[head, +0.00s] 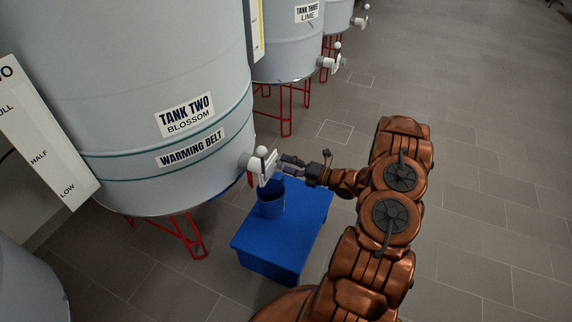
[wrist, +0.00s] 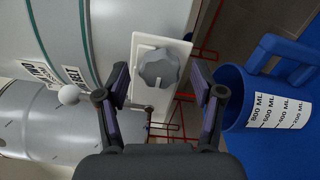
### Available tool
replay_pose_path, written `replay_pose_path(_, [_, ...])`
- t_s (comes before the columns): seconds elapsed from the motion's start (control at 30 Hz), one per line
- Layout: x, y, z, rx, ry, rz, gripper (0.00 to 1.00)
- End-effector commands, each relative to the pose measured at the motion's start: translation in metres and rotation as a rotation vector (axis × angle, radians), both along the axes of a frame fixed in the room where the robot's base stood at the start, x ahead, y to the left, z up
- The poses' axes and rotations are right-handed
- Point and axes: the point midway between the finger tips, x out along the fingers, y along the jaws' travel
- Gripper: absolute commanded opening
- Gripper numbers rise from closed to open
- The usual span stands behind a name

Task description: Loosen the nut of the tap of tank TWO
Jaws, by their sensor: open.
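Tank TWO (head: 150,90) is a large pale grey tank labelled "TANK TWO BLOSSOM" and "WARMING BELT". Its tap (head: 250,162) sticks out low on the right side, with a white plate and a white ball handle (head: 262,150). In the wrist view the grey lobed nut (wrist: 158,68) sits on the white plate (wrist: 145,45), and the ball handle (wrist: 68,95) is at left. My gripper (head: 284,166) is open at the tap. In the wrist view its fingers (wrist: 160,72) stand on either side of the nut with gaps; whether they reach its depth I cannot tell.
A blue jug (head: 271,204) with a millilitre scale (wrist: 278,112) stands on a blue stool (head: 300,225) below the tap. Tank THREE (head: 285,45) and its tap (head: 330,62) are behind. Red legs (head: 190,240) carry the tanks. Open tiled floor lies right.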

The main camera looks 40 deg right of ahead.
Motion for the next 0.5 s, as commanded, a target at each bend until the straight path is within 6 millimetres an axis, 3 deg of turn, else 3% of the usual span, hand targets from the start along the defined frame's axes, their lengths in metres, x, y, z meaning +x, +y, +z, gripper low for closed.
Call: replay_pose_path(0.5, [-0.066, -0.041, 0.000, -0.001, 0.000, -0.004, 0.68])
